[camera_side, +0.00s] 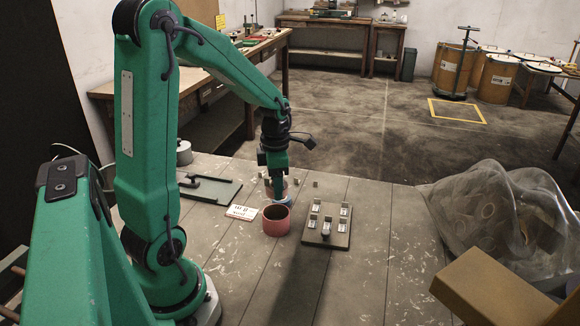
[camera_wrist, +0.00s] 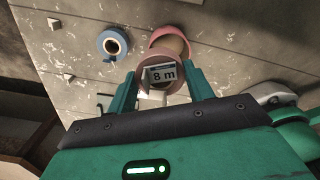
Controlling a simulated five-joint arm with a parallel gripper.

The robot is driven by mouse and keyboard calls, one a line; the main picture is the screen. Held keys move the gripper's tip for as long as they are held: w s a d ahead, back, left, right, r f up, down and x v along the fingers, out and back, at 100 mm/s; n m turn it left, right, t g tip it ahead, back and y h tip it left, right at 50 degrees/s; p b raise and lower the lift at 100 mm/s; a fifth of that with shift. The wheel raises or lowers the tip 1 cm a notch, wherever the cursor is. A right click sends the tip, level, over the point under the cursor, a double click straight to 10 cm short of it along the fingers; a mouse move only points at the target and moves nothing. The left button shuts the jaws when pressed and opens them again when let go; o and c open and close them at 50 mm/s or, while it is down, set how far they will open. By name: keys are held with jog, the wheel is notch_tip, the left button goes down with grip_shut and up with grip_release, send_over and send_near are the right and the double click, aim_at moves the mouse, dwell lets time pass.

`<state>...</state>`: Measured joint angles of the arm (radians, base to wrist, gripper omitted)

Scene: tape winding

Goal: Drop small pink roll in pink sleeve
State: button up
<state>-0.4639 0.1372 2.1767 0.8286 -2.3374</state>
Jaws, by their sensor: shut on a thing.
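The pink sleeve (camera_side: 276,228) stands upright on the table with its open top facing up. In the wrist view the pink sleeve (camera_wrist: 163,35) lies just beyond my fingertips. My gripper (camera_side: 277,190) points down above and just behind the sleeve in the side view. In the wrist view my gripper (camera_wrist: 162,90) is shut on the small pink roll (camera_wrist: 142,84), one finger on each side. A printed "8 m" card shows through the roll's hole.
A blue roll (camera_wrist: 113,44) is close beside the sleeve. A card (camera_side: 242,212) lies left of the sleeve; a board with several metal pieces (camera_side: 327,232) lies right. A green plate (camera_side: 212,190) is further left. A clear plastic bag (camera_side: 495,215) fills the right side.

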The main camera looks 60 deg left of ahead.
jog(key=shift+s+d, duration=0.55)
jog(key=shift+d, duration=0.05)
jog(key=shift+f, duration=0.1)
jog(key=shift+f, duration=0.1)
jog(key=shift+f, duration=2.05)
jog(key=shift+f, duration=0.1)
jog(key=o, duration=1.4)
jog(key=shift+o, duration=0.2)
